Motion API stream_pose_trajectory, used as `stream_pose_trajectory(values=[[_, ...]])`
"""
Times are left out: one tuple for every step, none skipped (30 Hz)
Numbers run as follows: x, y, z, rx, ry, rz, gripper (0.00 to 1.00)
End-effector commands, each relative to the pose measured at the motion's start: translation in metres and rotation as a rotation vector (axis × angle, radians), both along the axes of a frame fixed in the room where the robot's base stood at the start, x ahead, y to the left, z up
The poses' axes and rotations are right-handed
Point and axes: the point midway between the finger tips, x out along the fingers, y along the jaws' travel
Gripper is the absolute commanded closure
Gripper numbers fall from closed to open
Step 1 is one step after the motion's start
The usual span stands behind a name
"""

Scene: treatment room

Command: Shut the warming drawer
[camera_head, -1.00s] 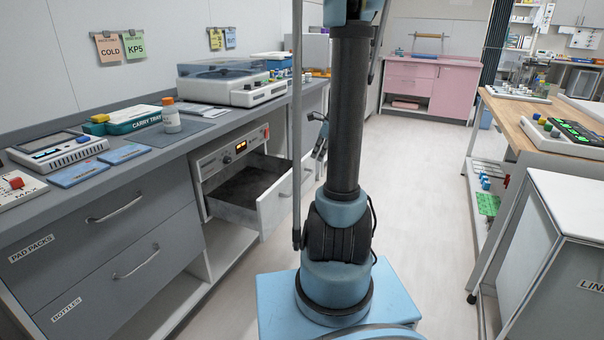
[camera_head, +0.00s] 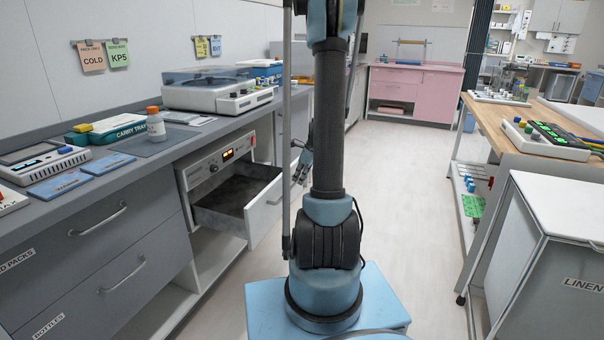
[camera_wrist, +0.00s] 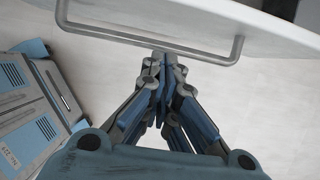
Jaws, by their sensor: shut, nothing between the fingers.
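The warming drawer (camera_head: 264,207) stands open, pulled out to the right from its unit under the left counter. The white drawer front faces right, and its dark inside shows from above. My gripper (camera_head: 302,168) is shut and empty just beyond the drawer front, partly hidden by my arm column. In the wrist view, the white drawer front (camera_wrist: 215,22) and its grey bar handle (camera_wrist: 125,38) cross the top. The fingertips of my gripper (camera_wrist: 167,62) meet close to the handle. I cannot tell whether they touch it.
The warming unit's control panel (camera_head: 228,155) is lit orange. The grey counter (camera_head: 150,160) above holds a bottle, a carry tray and devices. A linen bin (camera_head: 530,250) and a wooden-topped bench (camera_head: 545,118) stand at the right. The floor (camera_head: 410,180) between is clear.

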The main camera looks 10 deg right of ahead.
Motion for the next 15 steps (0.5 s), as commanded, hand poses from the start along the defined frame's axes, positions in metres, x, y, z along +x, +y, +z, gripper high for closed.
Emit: stream_pose_trajectory(values=[[0.002, 0.002, -0.007, 0.0, -0.001, 0.002, 1.0], [0.002, 0.004, -0.01, 0.0, -0.001, 0.002, 1.0], [0.005, 0.007, -0.011, 0.0, 0.0, 0.003, 1.0], [0.008, 0.011, -0.01, 0.0, 0.0, 0.003, 1.0], [0.01, 0.015, -0.01, 0.0, 0.0, 0.003, 1.0], [0.013, 0.019, -0.01, 0.0, 0.0, 0.004, 1.0], [0.015, 0.022, -0.01, 0.0, 0.0, 0.004, 1.0], [0.017, 0.024, -0.01, -0.001, -0.001, 0.003, 1.0], [0.02, 0.027, -0.01, 0.0, -0.001, 0.002, 1.0], [0.021, 0.029, -0.01, 0.0, -0.001, 0.002, 1.0], [0.022, 0.031, -0.01, 0.0, -0.001, 0.002, 1.0], [0.023, 0.033, -0.01, 0.0, -0.001, 0.002, 1.0], [0.024, 0.033, -0.01, 0.0, -0.001, 0.002, 1.0], [0.025, 0.034, -0.01, 0.0, -0.001, 0.002, 1.0], [0.025, 0.035, -0.01, 0.0, 0.0, 0.001, 1.0]])
